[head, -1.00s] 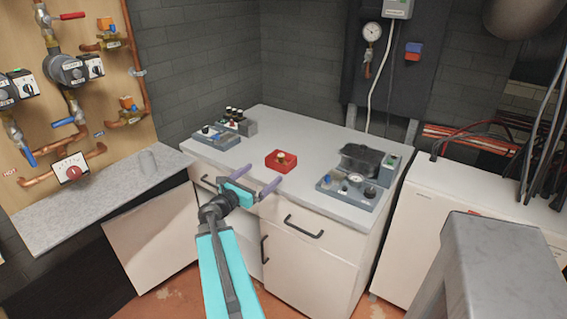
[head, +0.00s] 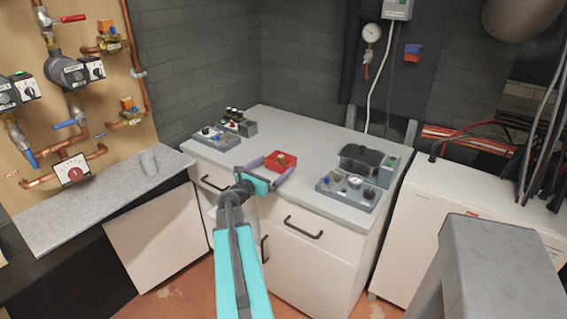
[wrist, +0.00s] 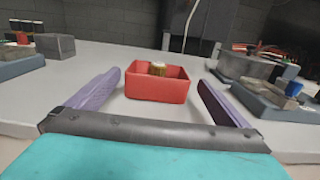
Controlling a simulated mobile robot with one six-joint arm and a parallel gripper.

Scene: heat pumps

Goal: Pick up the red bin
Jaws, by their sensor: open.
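The red bin (head: 274,165) is a small open box on the light grey worktop, with a brass-coloured fitting inside. My gripper (head: 272,166) is open, its purple fingers pointing at the bin from the front. In the wrist view the red bin (wrist: 157,86) sits upright, centred between and just beyond the two finger tips (wrist: 160,76). The fingers appear apart from it on both sides. The bin's underside is hidden.
The worktop (head: 312,178) is clear around the bin. A grey control panel (head: 346,192) and a black box (head: 361,160) stand to the right. Another panel (head: 216,140) and a grey block with several knobs (head: 238,125) stand at the back left.

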